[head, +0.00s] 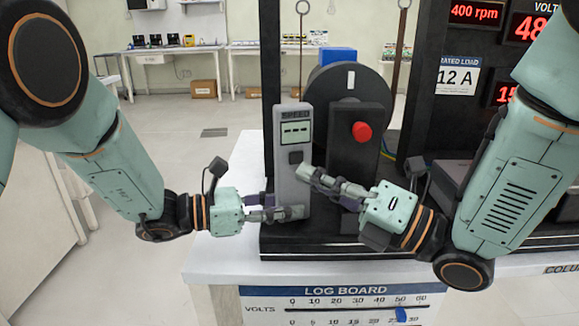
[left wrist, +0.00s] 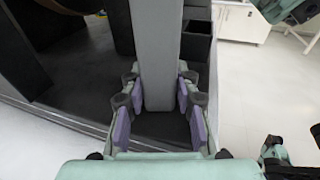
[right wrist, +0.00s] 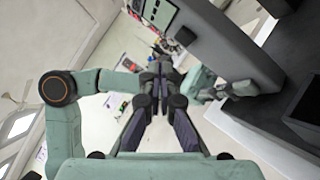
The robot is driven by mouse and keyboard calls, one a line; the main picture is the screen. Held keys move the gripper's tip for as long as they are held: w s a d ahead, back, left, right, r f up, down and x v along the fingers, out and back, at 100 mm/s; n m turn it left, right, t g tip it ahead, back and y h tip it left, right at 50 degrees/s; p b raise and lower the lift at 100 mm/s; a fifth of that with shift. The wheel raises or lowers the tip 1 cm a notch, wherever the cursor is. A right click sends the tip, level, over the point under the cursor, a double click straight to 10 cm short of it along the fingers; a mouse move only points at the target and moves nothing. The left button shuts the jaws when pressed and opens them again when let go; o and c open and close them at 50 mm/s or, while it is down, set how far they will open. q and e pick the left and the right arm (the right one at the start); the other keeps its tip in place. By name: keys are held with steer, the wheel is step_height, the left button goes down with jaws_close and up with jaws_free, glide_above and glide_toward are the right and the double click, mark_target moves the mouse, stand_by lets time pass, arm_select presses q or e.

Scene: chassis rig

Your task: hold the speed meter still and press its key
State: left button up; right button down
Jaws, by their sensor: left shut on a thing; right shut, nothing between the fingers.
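The grey speed meter (head: 292,184) stands upright in the head view, its display showing dashes. Its dark square key (head: 296,157) sits below the display. My left gripper (head: 282,213) is shut on the lower part of the meter; the left wrist view shows the meter's grey body (left wrist: 157,55) between the fingers. My right gripper (head: 307,172) is shut and empty, its fingertips just right of and slightly below the key. I cannot tell whether they touch the meter. The right wrist view shows the closed fingertips (right wrist: 160,70) near the meter (right wrist: 225,45).
A black rig with a dark wheel (head: 325,85) and a red knob (head: 362,131) stands close behind and right of the meter. A log board (head: 340,292) hangs on the front of the white bench (head: 225,255). The floor to the left is open.

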mark_target(281, 155)
arm_select(q)
steer(key=shift+f, duration=0.1)
arm_select(e)
steer(key=shift+w+a, duration=0.15)
steer(key=shift+w, duration=0.4)
steer(key=shift+w+a, duration=0.15)
steer(key=shift+w, duration=0.4)
steer(key=shift+w, duration=0.15)
stand_by(0.5)
steer(key=shift+w+a, duration=0.15)
steer(key=shift+w, duration=0.15)
steer(key=shift+w, duration=0.3)
stand_by(0.6)
steer(key=shift+s, duration=0.75)
steer(key=s+d, duration=0.2)
steer(key=s, duration=0.3)
steer(key=shift+s, duration=0.4)
